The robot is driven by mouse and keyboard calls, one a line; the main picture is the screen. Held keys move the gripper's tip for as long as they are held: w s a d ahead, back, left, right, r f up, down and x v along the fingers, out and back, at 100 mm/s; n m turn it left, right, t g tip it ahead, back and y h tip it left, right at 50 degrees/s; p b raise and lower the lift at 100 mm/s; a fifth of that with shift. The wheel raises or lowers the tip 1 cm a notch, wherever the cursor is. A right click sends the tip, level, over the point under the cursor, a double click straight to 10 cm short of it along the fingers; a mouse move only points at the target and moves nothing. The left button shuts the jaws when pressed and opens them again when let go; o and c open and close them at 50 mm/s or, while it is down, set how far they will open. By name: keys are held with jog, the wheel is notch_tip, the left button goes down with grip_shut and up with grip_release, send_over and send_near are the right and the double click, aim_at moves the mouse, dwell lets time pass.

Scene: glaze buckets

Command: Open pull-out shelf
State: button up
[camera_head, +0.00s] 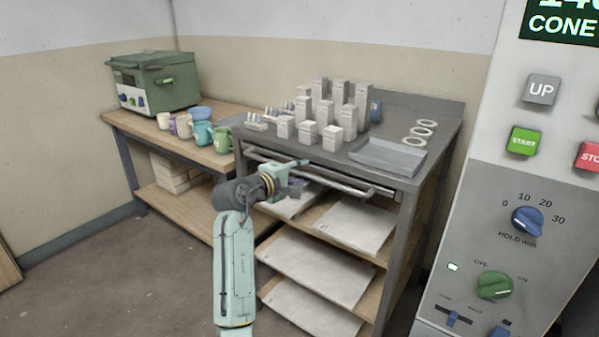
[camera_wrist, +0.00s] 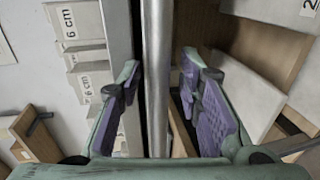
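The pull-out shelf shows as a narrow front under the grey worktop, with a long metal bar handle (camera_head: 345,187) along it. My gripper (camera_head: 302,166) is at the left-middle part of this handle. In the wrist view my gripper (camera_wrist: 158,85) is open, with a purple-padded finger on each side of the bar (camera_wrist: 156,50). The bar runs between the fingers, with a visible gap to each pad. The shelf looks closed under the worktop. My gripper and wrist hide part of the handle in the head view.
Grey blocks (camera_head: 340,92), a shallow grey tray (camera_head: 388,157) and white rings (camera_head: 420,133) stand on the worktop. Lower shelves hold pale slabs (camera_head: 355,226). At left, a wooden table (camera_head: 150,133) bears mugs and a green machine (camera_head: 155,82). A control panel (camera_head: 510,190) stands close at right.

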jog(key=shift+c, duration=0.2)
grip_shut()
dwell(0.6)
